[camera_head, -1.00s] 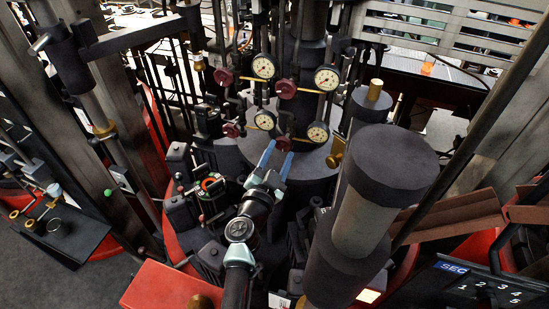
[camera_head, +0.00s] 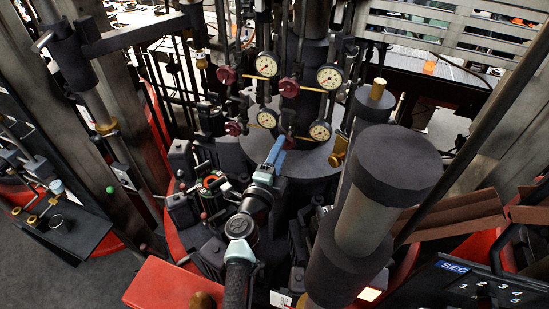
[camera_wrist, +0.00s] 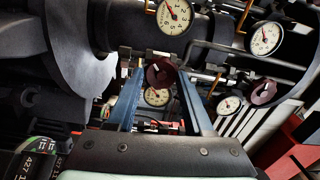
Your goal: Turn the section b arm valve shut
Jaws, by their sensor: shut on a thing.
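My gripper (camera_head: 279,145) has blue fingers and reaches in to the lower right of several dark red round valve knobs. In the wrist view, a dark red knob (camera_wrist: 160,73) sits between the two blue fingertips, which are shut on it. In the head view the fingers hide most of this knob. Another red knob (camera_wrist: 262,93) shows to the right in the wrist view. In the head view, other red knobs stand at the upper left (camera_head: 226,75), upper right (camera_head: 289,88) and lower left (camera_head: 233,129). No section b label is readable.
White dial gauges (camera_head: 266,65) stand beside the knobs, with thin pipes and brass rods around them. A large dark cylinder (camera_head: 365,210) rises to the right of my arm. Black blocks (camera_head: 182,165) crowd the left side.

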